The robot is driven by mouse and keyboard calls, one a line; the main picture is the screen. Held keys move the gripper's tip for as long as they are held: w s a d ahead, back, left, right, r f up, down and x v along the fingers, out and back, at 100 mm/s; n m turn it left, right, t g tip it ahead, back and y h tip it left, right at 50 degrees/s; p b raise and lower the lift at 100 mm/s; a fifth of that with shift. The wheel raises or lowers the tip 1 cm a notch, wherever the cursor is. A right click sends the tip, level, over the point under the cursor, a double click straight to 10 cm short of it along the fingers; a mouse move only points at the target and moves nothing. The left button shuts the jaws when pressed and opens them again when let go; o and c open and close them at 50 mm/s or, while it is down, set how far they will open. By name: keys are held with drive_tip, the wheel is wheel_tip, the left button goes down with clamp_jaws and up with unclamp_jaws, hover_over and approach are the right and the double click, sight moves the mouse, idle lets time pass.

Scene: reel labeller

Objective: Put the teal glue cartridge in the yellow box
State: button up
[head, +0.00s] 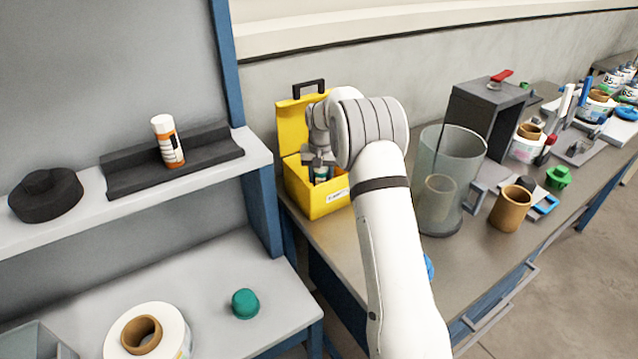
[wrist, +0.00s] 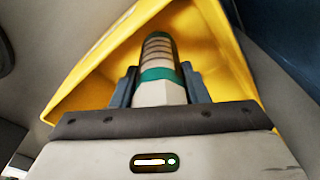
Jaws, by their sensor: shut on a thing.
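The yellow box (head: 308,200) stands on the workbench in the head view with its lid (head: 291,128) raised. Its yellow walls (wrist: 235,75) surround the middle of the wrist view. My gripper (head: 320,168) points down at the box opening, and its fingers (wrist: 160,88) are shut on the teal glue cartridge (wrist: 157,50). The cartridge is grey-white with teal bands and dark rings, and its far end points into the box.
A glass jar (head: 450,200) and brown cup (head: 511,208) stand right of my arm. A dark open box (head: 490,110) is behind. At left, a shelf (head: 80,200) holds a white-orange bottle (head: 166,140) in a black holder. A teal cap (head: 245,303) lies below.

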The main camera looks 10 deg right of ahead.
drive_tip(key=shift+f, duration=1.55)
drive_tip(key=shift+s+f, duration=0.1)
drive_tip(key=o, duration=1.1)
